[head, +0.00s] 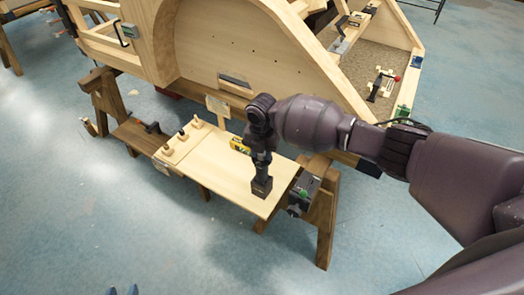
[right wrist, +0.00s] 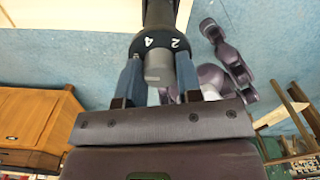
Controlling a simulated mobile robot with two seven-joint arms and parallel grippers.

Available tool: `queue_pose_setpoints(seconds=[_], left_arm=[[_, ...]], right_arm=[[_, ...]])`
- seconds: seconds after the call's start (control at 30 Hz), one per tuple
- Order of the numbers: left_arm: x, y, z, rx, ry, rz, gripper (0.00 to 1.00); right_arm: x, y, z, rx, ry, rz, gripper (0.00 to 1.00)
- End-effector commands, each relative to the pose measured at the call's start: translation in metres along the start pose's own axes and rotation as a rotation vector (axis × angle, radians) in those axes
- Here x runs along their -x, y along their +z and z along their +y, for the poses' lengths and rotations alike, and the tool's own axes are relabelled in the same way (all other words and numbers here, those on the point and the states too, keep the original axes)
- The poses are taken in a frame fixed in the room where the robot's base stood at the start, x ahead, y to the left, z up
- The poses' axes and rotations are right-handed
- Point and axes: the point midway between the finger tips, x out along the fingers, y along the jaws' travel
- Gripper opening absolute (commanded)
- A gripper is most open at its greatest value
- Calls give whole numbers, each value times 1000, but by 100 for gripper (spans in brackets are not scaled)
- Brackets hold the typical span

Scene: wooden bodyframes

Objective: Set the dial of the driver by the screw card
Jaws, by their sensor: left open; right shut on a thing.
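The driver (head: 262,186) stands on the pale board, its dark base resting there; the arm hides much of its upper part. My right gripper (head: 262,150) is over it. Only the blue fingertips of my left gripper (head: 123,291) show at the bottom edge, apart and empty.
The pale board (head: 225,185) lies on wooden sawhorses (head: 325,215). Several small wooden blocks with dark pieces (head: 183,136) line its left side. A yellow object (head: 240,146) is beside my right gripper. A large wooden bodyframe (head: 215,45) stands behind. The floor in front is clear.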

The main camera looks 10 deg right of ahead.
Motion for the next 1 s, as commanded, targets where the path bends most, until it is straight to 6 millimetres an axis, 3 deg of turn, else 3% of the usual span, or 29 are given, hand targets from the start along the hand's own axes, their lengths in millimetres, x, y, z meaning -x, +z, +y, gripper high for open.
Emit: queue_pose_setpoints(seconds=[0.07, 0.1, 0.23, 0.63, 1.0], left_arm=[[0, 0, 0, 0, 0, 0, 42], [0, 0, 0, 0, 0, 0, 42], [0, 0, 0, 0, 0, 0, 42], [1, -2, 0, 0, 0, 2, 42], [5, -12, -1, 0, -1, 11, 42]], right_arm=[[0, 0, 0, 0, 1, 0, 9], [0, 0, 0, 0, 1, 0, 37], [0, 0, 0, -1, 1, 0, 57], [7, 1, 0, -1, 1, -1, 58], [69, 1, 0, -1, 2, -3, 58]])
